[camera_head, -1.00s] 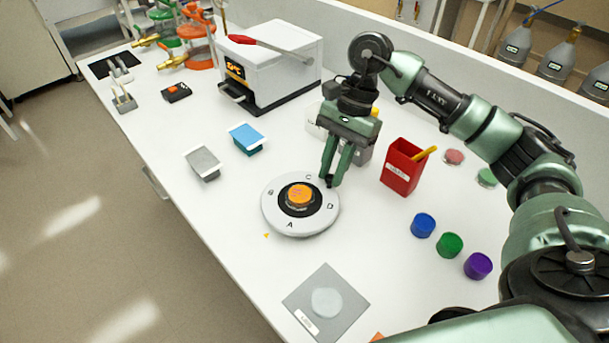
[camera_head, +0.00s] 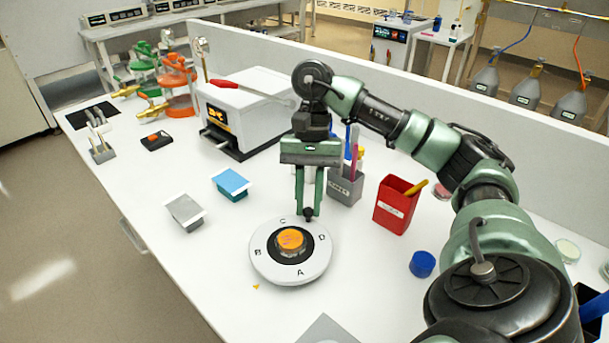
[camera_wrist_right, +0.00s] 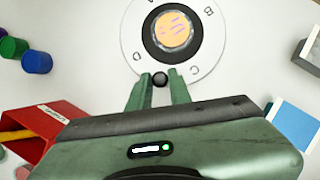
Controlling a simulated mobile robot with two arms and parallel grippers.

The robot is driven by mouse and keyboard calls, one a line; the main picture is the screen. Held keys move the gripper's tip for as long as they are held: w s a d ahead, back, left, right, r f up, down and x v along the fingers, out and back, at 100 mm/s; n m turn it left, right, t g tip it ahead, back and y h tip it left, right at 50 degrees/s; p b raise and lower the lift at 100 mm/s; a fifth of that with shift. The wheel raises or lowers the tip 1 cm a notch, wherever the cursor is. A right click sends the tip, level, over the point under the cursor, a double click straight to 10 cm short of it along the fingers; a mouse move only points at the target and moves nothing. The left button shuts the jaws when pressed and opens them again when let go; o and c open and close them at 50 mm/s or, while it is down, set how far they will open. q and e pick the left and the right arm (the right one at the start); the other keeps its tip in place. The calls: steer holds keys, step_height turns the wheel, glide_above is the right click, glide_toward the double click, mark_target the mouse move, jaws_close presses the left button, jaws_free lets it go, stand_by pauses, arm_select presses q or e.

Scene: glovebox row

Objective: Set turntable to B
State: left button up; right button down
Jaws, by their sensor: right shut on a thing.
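The white round turntable (camera_head: 262,269) lies on the bench, with an orange disc (camera_head: 291,241) on its black centre. Its rim letters show C at the far side, D right, A near and B at the near left. A small yellow triangle mark (camera_head: 256,287) lies on the bench just outside the rim, between B and A and closer to B. My right gripper (camera_head: 307,210) points down at the far rim and is shut on a dark round knob (camera_wrist_right: 160,80), beside C in the wrist view. My left gripper is not in view.
A red pen box (camera_head: 396,207) and grey pen holder (camera_head: 344,190) stand right of my gripper. A blue cap (camera_head: 422,264) is right of the turntable. Blue (camera_head: 231,184) and grey (camera_head: 185,211) blocks lie left, a white machine (camera_head: 249,110) behind. Bench in front-left is clear.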

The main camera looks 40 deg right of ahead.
mark_target(293, 222)
steer(key=shift+w+a+r+n+g+h+p, duration=0.25)
steer(key=shift+w+n+p, duration=0.3)
steer(key=shift+n+p, duration=0.3)
steer(key=shift+w+a+n+g+h+p, duration=0.15)
steer(key=shift+w+a+n+h+p, duration=0.15)
steer(key=shift+w+n+p, duration=0.35)
steer(key=shift+w+a+f+n+g+h+p, duration=0.15)
steer(key=shift+w+a+n+h+p, duration=0.1)
steer(key=shift+n+p, duration=0.35)
steer(key=shift+w+a+r+n+g+h+p, duration=0.1)
steer(key=shift+w+a+n+g+p, duration=0.15)
steer(key=shift+n, duration=0.55)
steer(key=shift+a+f, duration=0.1)
steer(key=c, duration=1.3)
jaws_free()
steer(key=p+v, duration=0.2)
steer(key=v, duration=0.5)
steer(key=shift+r, duration=0.4)
steer(key=shift+f, duration=0.1)
